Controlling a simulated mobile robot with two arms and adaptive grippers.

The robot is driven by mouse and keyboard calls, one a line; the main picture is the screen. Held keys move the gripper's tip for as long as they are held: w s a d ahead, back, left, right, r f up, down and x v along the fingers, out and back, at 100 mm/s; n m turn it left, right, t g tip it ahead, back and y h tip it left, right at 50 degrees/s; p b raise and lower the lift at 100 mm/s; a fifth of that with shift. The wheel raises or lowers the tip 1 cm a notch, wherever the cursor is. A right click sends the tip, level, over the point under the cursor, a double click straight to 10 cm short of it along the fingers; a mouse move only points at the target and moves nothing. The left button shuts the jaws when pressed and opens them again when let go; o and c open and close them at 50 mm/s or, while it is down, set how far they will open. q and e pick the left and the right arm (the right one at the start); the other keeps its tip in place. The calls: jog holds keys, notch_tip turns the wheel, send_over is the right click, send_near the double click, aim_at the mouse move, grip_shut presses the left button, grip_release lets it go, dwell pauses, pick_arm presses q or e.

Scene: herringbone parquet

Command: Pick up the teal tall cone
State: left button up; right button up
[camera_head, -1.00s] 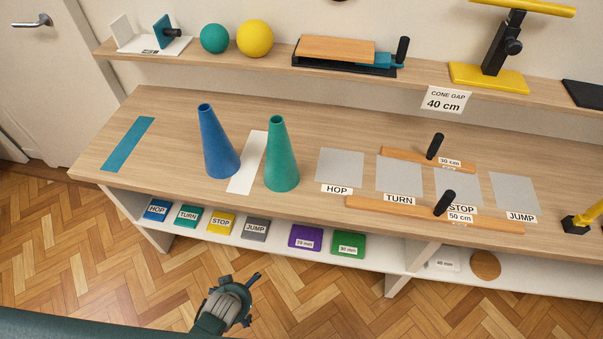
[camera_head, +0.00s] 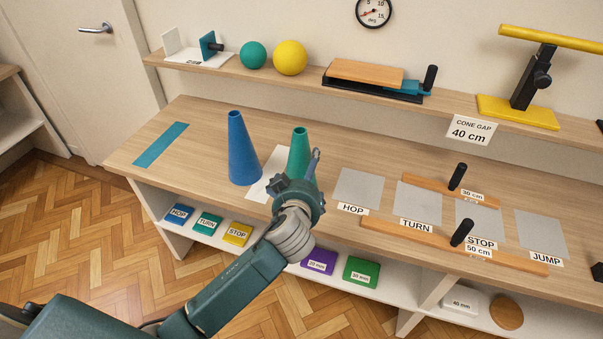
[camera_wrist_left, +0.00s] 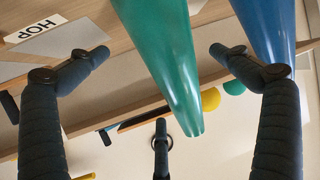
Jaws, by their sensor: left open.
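The teal tall cone (camera_head: 299,142) stands upright on the wooden table, its lower part hidden behind my left gripper (camera_head: 297,178). In the left wrist view, the teal cone (camera_wrist_left: 162,45) shows between the spread dark fingers of that gripper (camera_wrist_left: 160,70). There is a visible gap between the cone and the fingers on both sides, and a third finger shows below its tip. My left gripper is open and empty. My right gripper is not in view.
A blue cone (camera_head: 240,155) stands close to the left of the teal cone, with a white strip (camera_head: 262,187) between them. Grey pads such as HOP (camera_head: 358,187) and wooden bars with black handles (camera_head: 462,233) lie to the right. A shelf (camera_head: 300,80) runs behind.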

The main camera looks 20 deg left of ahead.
aim_at(305, 165)
pick_arm(q)
jog(key=x, duration=0.2)
jog(key=p+x, duration=0.1)
jog(key=x, duration=0.2)
jog(key=shift+w+a+r, duration=0.25)
jog(key=shift+w+a, duration=0.1)
jog(key=shift+w, duration=0.05)
jog(key=shift+w+f, duration=0.2)
jog(key=shift+w, duration=0.1)
jog(key=c, duration=1.3)
jog(key=shift+o, duration=0.2)
jog(key=shift+r, duration=0.1)
